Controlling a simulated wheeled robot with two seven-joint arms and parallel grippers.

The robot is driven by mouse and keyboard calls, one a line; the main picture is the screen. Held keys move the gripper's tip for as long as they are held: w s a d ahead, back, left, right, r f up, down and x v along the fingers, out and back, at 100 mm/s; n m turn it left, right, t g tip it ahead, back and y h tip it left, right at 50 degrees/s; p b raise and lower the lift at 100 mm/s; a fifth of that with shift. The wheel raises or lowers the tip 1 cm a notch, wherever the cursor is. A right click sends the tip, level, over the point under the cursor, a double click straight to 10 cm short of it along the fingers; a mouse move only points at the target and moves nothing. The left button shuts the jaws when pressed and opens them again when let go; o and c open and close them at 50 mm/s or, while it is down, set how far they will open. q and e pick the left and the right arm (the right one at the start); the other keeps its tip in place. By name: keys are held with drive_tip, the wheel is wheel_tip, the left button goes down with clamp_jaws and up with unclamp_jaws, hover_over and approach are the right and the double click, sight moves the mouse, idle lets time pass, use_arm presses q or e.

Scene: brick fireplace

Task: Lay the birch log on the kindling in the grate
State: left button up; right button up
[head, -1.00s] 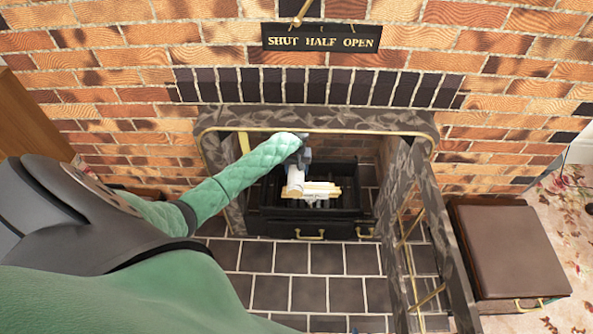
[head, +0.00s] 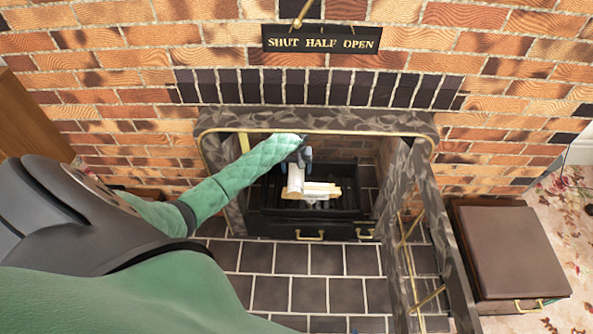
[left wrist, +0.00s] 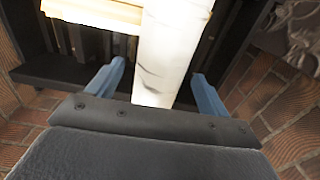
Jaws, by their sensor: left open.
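The birch log (head: 295,178) is pale and white-barked. It lies in the grate (head: 268,213) against the yellowish kindling (head: 325,188), with a cut end toward me. My left gripper (head: 304,156) is just behind the log's far part. In the left wrist view the log (left wrist: 168,45) runs between the blue fingers of the gripper (left wrist: 157,72). They stand apart with gaps on both sides. A kindling stick (left wrist: 95,12) meets the log from the left. How much of the log rests on the kindling is hard to tell. My right gripper is out of view.
The marbled fireplace surround (head: 315,120) frames the opening, close above my left arm. A marbled door panel (head: 425,215) stands open at the right. A brown box (head: 515,250) sits beyond it. A sign (head: 320,38) hangs above. The tiled hearth (head: 310,290) is clear.

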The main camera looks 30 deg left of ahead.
sight(296, 168)
use_arm(q)
wheel_tip(296, 168, up, 6)
drive_tip(key=shift+r+p, duration=0.1)
drive_tip(key=shift+p, duration=0.25)
idle(0.4)
